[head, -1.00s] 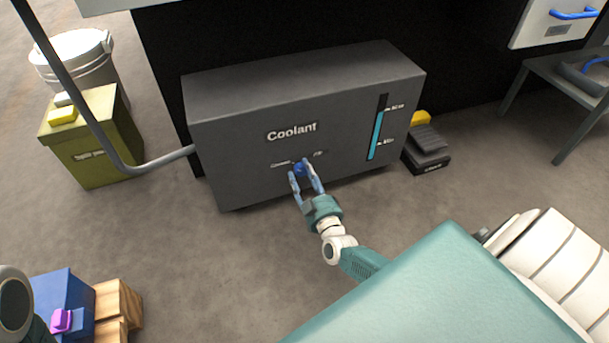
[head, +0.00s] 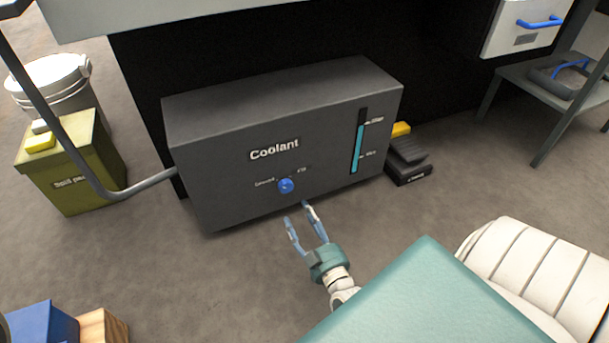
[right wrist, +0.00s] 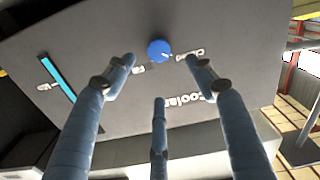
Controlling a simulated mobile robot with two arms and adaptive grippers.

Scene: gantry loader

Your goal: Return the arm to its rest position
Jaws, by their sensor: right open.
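My right gripper (head: 297,213) is open and empty in the head view, in front of and a little below the blue knob (head: 286,185) on the dark grey coolant box (head: 225,205). Its fingers are apart from the knob. In the right wrist view the blue knob (right wrist: 159,50) shows beyond the spread fingers of the right gripper (right wrist: 158,80), with clear space between. A level gauge with a cyan column (head: 357,145) is on the right of the box front. My left gripper is not in view.
An olive bin (head: 70,170) and a white bucket (head: 50,85) stand on the left, beside a grey pipe (head: 150,185). A black pedal (head: 408,160) lies right of the box. A blue box (head: 42,325) is at lower left. The floor (head: 170,270) before the box is clear.

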